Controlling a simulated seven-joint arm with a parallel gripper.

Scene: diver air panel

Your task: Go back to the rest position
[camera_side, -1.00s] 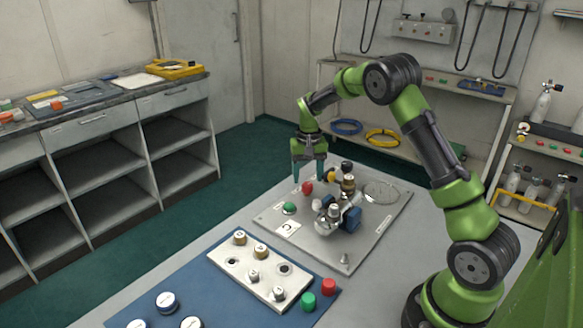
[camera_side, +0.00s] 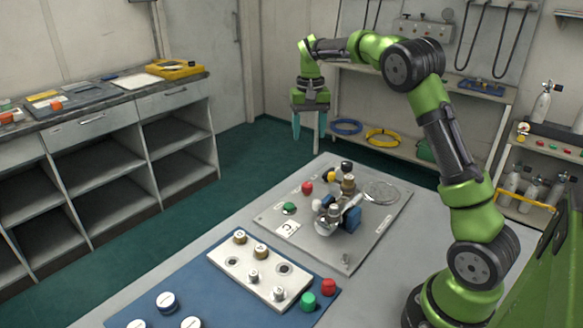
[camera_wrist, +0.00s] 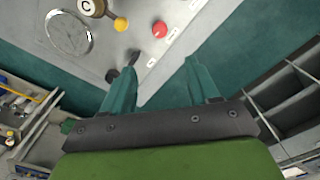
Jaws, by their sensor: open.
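My gripper (camera_side: 309,125) is open and empty, high above the far left edge of the grey panel plate (camera_side: 275,216), with its fingers pointing down. In the wrist view the two teal fingers (camera_wrist: 162,90) stand apart with floor and a plate edge beyond them. The plate carries a red knob (camera_side: 307,188), a green knob (camera_side: 289,208), a yellow knob (camera_side: 331,176), a black knob (camera_side: 347,166) and a valve assembly with a blue body (camera_side: 351,218). The red knob (camera_wrist: 159,29) and yellow knob (camera_wrist: 121,24) also show in the wrist view.
A blue mat (camera_side: 190,285) at the front holds a pale block (camera_side: 245,272) with several knobs. Green (camera_side: 308,301) and red (camera_side: 329,287) caps stand beside it. A shelf with blue (camera_side: 346,127) and yellow (camera_side: 382,138) hoses is behind. Air around my gripper is clear.

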